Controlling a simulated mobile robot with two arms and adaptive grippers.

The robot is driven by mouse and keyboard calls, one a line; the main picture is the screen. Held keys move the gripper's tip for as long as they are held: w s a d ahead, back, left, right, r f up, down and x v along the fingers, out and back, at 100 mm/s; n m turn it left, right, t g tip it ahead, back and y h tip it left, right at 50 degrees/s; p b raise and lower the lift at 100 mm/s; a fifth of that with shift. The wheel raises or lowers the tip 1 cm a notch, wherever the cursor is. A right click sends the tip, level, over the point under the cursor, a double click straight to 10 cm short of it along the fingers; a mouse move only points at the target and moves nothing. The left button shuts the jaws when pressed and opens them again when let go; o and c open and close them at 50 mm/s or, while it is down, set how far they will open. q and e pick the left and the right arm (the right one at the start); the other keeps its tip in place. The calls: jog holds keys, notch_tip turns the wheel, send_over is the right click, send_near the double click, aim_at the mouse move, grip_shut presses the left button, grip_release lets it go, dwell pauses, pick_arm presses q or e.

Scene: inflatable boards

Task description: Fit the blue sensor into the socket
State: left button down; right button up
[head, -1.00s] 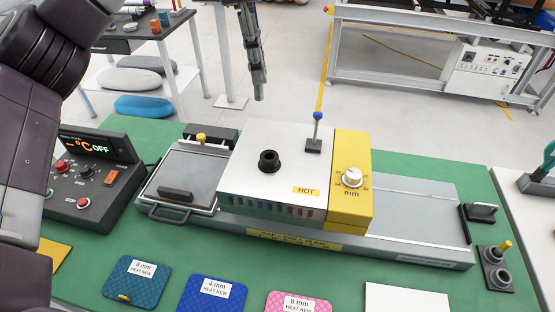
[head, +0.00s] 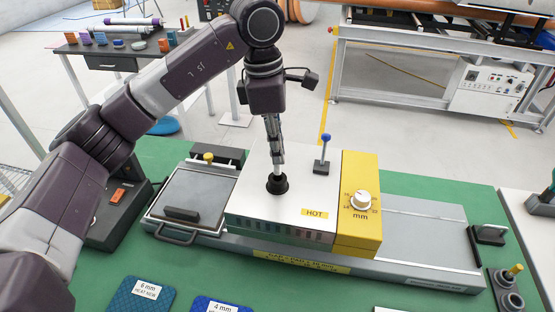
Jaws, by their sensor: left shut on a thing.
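The socket (head: 277,184) is a black round collar on top of the white heater box with the HOT label. My left gripper (head: 275,152) points straight down above it and is shut on a slim, pale-tipped piece, which I take to be the blue sensor (head: 277,171). The fingers hide most of the piece, and its blue colour does not show clearly. Its lower end is at the socket's mouth; I cannot tell how deep it sits. My right gripper is not in view.
A blue-knobbed lever (head: 325,150) stands just right of the socket. The yellow dial block (head: 359,228) is at the box's right end. A holder (head: 506,290) with a yellow-topped piece is at the far right. The controller (head: 118,215) is at left, partly behind my arm.

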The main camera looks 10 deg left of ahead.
aim_at(279, 173)
pick_arm(q)
notch_tip(279, 173, down, 4)
jog(key=shift+r+p, duration=0.2)
jog(key=shift+p, duration=0.3)
jog(key=shift+f, duration=0.3)
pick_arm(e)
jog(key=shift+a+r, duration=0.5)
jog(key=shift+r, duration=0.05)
pick_arm(q)
jog(key=shift+f, duration=0.1)
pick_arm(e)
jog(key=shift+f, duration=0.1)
pick_arm(q)
jog(key=shift+f+b, duration=0.15)
jog(key=shift+b, duration=0.15)
jog(key=c, duration=1.9)
grip_release()
jog(key=shift+c, duration=0.2)
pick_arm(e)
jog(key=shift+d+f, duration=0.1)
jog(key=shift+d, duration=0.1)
